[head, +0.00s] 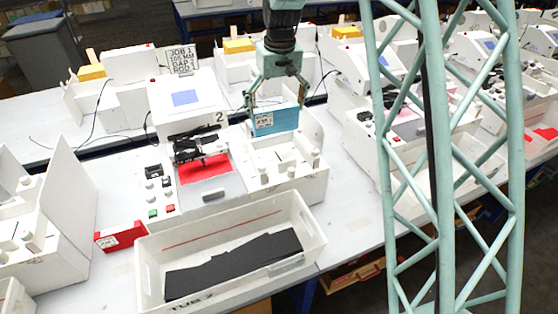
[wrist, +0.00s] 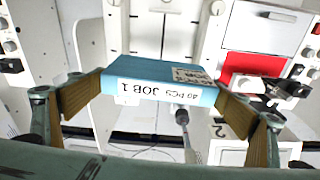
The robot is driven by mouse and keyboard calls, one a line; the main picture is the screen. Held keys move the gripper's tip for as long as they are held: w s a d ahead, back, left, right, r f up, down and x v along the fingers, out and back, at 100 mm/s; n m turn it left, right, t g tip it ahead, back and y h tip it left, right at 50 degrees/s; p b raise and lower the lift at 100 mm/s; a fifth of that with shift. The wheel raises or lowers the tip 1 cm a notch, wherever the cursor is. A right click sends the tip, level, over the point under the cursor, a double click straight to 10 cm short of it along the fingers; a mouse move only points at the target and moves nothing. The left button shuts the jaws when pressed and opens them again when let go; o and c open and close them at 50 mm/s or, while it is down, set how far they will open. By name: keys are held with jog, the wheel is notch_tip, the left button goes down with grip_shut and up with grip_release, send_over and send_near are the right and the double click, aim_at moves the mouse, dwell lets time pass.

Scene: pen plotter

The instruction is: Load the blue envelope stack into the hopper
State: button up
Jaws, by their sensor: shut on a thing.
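The blue envelope stack (head: 275,121), with a white label, is held upright between the fingers of my gripper (head: 277,106). In the wrist view the stack (wrist: 150,72) spans both fingers, and its edge reads "JOB 1" and "40 PCS". The white hopper (head: 305,180), an open-topped tray with several small posts, is on the right side of the plotter marked 2 (head: 190,112). The stack hangs over the back of this tray in the head view. I cannot tell whether its lower edge touches anything.
A red stack (head: 120,236) lies on the table left of a white tub (head: 150,270) holding dark material. Red material (head: 204,168) lies on the plotter bed. A job sign (head: 182,60) stands behind. More plotters stand on both sides.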

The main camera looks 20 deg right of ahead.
aim_at(276, 126)
jog(key=shift+w+f+n, duration=0.15)
jog(key=shift+f+n, duration=0.05)
jog(key=shift+n, duration=0.1)
jog(key=shift+f, duration=3.15)
jog(key=shift+f, duration=0.1)
jog(key=shift+f, duration=1.75)
jog(key=shift+f, duration=0.15)
jog(key=o, duration=0.6)
jog(key=shift+c, duration=0.2)
jog(key=shift+o, duration=0.5)
